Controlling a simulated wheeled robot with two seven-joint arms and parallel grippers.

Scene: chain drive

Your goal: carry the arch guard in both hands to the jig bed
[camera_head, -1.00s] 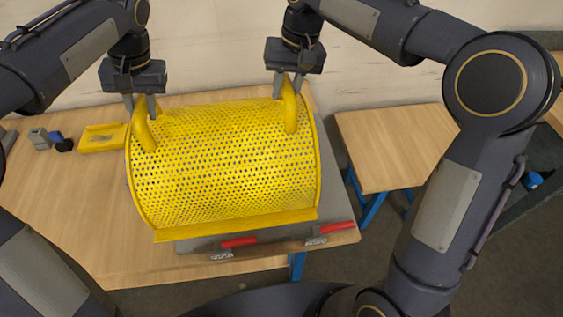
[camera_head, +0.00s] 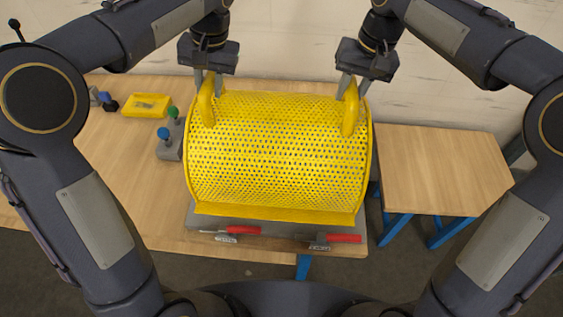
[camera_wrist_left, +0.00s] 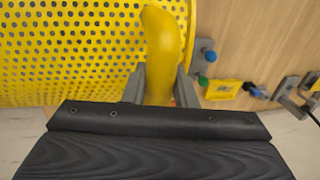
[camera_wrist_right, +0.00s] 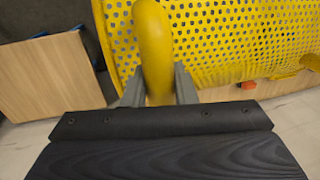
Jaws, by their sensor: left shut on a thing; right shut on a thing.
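The yellow perforated arch guard (camera_head: 280,150) is in the middle of the head view, over a grey plate, the jig bed (camera_head: 290,233), at the table's right end. Whether it touches the bed or hangs just above I cannot tell. My left gripper (camera_head: 212,88) is shut on the guard's left handle (camera_head: 207,104), which also shows in the left wrist view (camera_wrist_left: 162,50). My right gripper (camera_head: 350,90) is shut on the right handle (camera_head: 351,110), also in the right wrist view (camera_wrist_right: 153,50). Most of the bed is hidden under the guard.
Two red-handled clamps (camera_head: 240,230) (camera_head: 340,238) sit along the bed's front edge. A grey block with blue and green knobs (camera_head: 168,145) stands just left of the guard. A yellow tray (camera_head: 147,105) lies farther left. A lower wooden table (camera_head: 440,170) stands at right.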

